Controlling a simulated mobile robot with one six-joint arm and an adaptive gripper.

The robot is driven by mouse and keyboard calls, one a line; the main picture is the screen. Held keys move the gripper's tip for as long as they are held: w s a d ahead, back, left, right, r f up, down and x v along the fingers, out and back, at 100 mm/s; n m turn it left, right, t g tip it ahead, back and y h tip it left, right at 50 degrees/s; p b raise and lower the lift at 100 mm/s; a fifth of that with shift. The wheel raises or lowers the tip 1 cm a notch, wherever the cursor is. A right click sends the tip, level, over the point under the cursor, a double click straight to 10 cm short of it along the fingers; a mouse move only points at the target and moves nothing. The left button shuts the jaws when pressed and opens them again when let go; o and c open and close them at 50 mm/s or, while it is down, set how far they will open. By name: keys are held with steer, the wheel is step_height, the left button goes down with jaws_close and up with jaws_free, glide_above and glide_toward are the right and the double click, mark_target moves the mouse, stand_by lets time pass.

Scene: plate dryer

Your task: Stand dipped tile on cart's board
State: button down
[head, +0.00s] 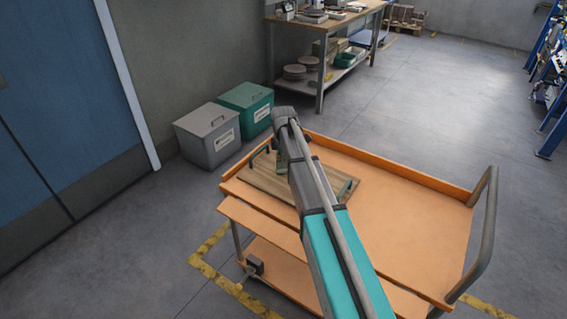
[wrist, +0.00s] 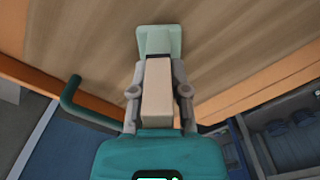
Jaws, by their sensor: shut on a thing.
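My gripper (wrist: 159,92) is shut on the tile (wrist: 158,42). Its fingers press on both sides of the tile's plain beige part. The tile's far end is pale green and wider than the rest. The tile is over the wooden board (head: 262,180), which lies at the left end of the orange cart (head: 420,220). I cannot tell whether the green end touches the board. The board also fills the upper part of the wrist view (wrist: 230,40).
Dark green handles stand at the board's ends; one (wrist: 72,97) is left of my gripper in the wrist view. The cart's right side is bare. A grey bin (head: 208,138) and a green bin (head: 246,108) stand behind the cart, near a workbench (head: 335,20).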

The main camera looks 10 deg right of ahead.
steer(key=shift+f, duration=0.1)
steer(key=c, duration=1.1)
jaws_free()
steer(key=o, duration=0.5)
step_height(320, 180, up, 12)
steer(key=p, duration=1.2)
steer(key=shift+s, duration=0.1)
steer(key=s+m, duration=0.6)
steer(key=s, duration=0.3)
steer(key=s+m, duration=0.6)
steer(key=s, duration=0.4)
steer(key=s+m, duration=0.6)
steer(key=s, duration=0.3)
steer(key=shift+s+d, duration=0.2)
